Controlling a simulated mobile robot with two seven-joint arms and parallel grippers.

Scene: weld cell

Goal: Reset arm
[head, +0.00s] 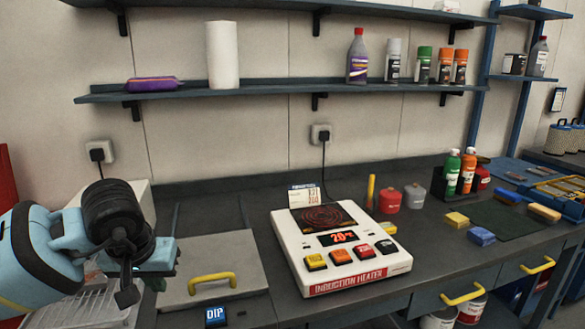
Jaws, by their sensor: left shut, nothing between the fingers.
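My left arm comes in from the left edge in light blue and black. Its gripper (127,293) hangs at the lower left, shut and empty, in front of a grey lidded box with a yellow handle (212,283). It hides part of the bench and a pale rack behind it. My right gripper does not show. A white induction heater (340,250) stands on the dark bench to the right, apart from my gripper, with a display reading about 20 and several coloured buttons.
A blue DIP label (215,317) is at the box's front. Red and grey canisters (389,202) stand behind the heater; a bottle caddy (446,184) and coloured blocks (481,236) are further right. A shelf (290,88) with bottles runs above. Bench right of the heater has some bare room.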

